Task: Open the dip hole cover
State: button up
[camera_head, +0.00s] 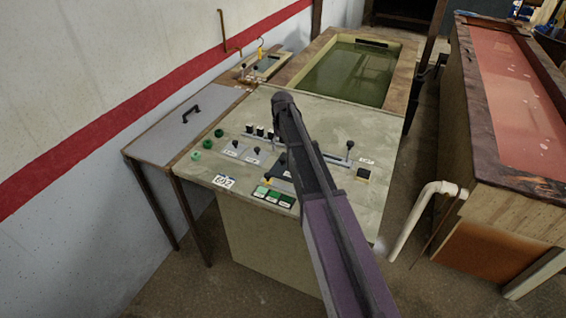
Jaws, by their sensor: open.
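My arm reaches in from the bottom right across the control panel. Its dark far end, where I take my gripper (284,101) to be, is above the back part of the panel, to the right of the lid and apart from the handle. The fingers are hard to make out against the dark links. Nothing shows held.
The control panel (345,130) carries knobs, switches and green buttons, partly hidden by my arm. Behind it is a tank (350,72) of green liquid. A small recessed tray with fittings (265,65) sits back left. A red-topped tank (515,95) and white pipe (413,215) stand right.

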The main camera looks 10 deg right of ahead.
aim_at(282, 159)
jog(key=shift+f+b, duration=2.9)
jog(key=shift+f, duration=0.35)
jog(key=shift+d, duration=0.1)
grip_shut()
